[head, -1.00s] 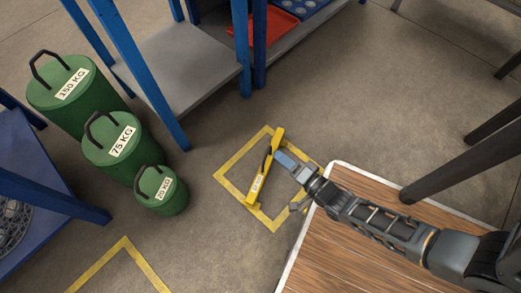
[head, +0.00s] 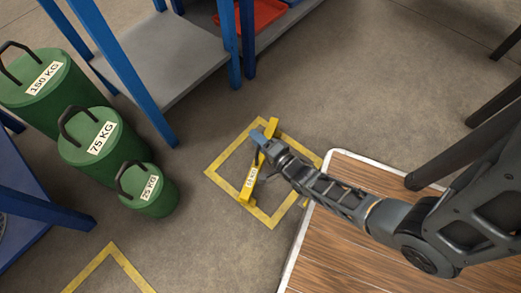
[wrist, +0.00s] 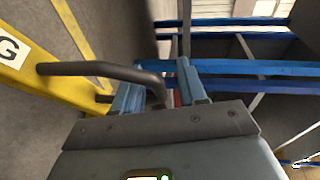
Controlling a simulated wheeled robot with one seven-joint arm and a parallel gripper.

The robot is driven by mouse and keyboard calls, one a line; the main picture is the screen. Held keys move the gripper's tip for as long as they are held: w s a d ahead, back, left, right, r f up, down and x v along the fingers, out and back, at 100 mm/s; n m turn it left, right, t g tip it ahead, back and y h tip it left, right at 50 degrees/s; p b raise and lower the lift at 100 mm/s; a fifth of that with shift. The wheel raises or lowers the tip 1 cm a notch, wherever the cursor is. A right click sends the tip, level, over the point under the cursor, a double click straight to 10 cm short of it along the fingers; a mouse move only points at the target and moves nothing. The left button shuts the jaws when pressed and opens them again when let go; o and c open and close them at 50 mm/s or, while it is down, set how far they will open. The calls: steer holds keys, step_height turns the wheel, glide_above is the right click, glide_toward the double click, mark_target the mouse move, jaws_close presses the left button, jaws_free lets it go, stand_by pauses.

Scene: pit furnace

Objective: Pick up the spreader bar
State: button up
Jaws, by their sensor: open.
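The yellow spreader bar (head: 246,190) lies on the floor inside a yellow taped square (head: 222,178), with a white weight label on it. My gripper (head: 258,137) is over its far half and hides part of it. In the wrist view the bar (wrist: 45,85) runs along the left, with its black handle (wrist: 100,69) standing out from it. My gripper (wrist: 160,88) is open there. The handle crosses by the left finger, and its bent end shows between the two blue-grey fingers. I cannot tell whether they touch it.
Green weights (head: 148,190) stand to the left. A blue-framed shelf (head: 165,55) with a red tray (head: 258,14) is behind. A wooden platform with a pale edge (head: 330,240) lies under my arm, and dark legs (head: 470,150) stand at right.

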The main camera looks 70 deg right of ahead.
steer(key=shift+w+d+f, duration=0.1)
steer(key=shift+w+d, duration=0.05)
steer(key=shift+w, duration=0.2)
steer(key=shift+c, duration=0.4)
jaws_close()
stand_by(0.7)
